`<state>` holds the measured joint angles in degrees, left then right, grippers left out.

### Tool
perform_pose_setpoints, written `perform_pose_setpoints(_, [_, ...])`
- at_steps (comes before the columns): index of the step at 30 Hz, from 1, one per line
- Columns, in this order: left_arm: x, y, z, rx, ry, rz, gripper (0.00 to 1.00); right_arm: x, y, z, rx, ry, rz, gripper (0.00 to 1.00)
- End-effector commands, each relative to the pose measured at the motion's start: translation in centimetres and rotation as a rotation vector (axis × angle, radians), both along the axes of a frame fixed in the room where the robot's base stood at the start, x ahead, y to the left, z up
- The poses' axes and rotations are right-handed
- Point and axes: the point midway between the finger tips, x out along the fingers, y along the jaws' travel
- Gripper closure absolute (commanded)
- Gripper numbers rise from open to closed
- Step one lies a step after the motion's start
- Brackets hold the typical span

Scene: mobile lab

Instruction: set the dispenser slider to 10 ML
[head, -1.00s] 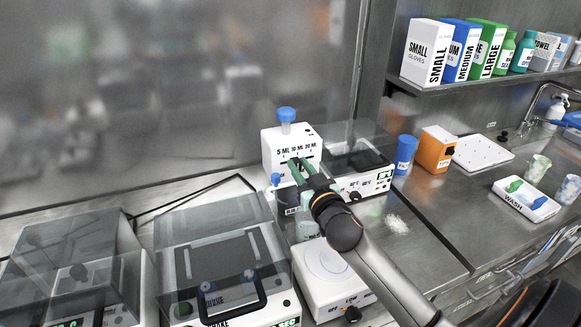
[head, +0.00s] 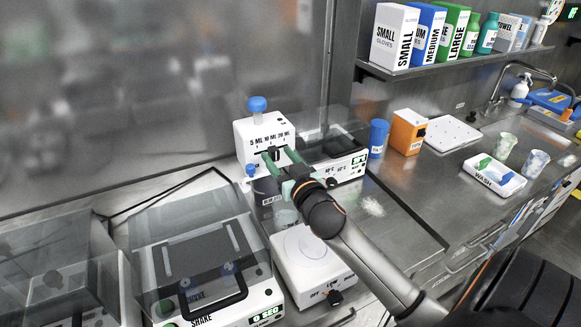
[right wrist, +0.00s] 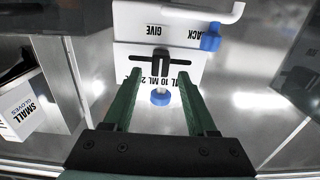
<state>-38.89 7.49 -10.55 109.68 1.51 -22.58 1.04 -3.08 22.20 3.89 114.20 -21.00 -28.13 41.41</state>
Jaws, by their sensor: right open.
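The dispenser (head: 247,133) is a white box with a blue knob on top and the marks 5 ML, 10 ML and 20 ML on its front. Its black slider (head: 273,153) sits below the marks, near the middle 10 ML mark; I cannot tell whether it lines up exactly. My right gripper (head: 278,154) is open, its green fingertips at the dispenser's front, one on each side of the slider. In the right wrist view the slider (right wrist: 160,60) shows as a black T shape between and just beyond the open fingertips (right wrist: 160,73). My left gripper is not in view.
A dark container (head: 266,190) stands below the dispenser's front. A white stirring plate (head: 310,262) and a lidded shaker (head: 200,262) stand nearer.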

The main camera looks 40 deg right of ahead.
Motion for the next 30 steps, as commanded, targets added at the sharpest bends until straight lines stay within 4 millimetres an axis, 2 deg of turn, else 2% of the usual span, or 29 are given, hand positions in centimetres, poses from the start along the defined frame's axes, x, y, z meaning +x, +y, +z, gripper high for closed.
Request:
perform_pose_setpoints(15, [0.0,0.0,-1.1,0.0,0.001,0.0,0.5,-9.2,2.2,-0.1,0.001,0.002,-0.001,0.43])
perform_pose_setpoints(21, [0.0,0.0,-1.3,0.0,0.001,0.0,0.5,-11.0,2.6,0.0,0.0,0.0,-0.001,0.43])
perform_pose_setpoints(30, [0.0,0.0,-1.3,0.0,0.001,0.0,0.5,-11.4,2.7,0.0,0.0,0.0,-0.001,0.43])
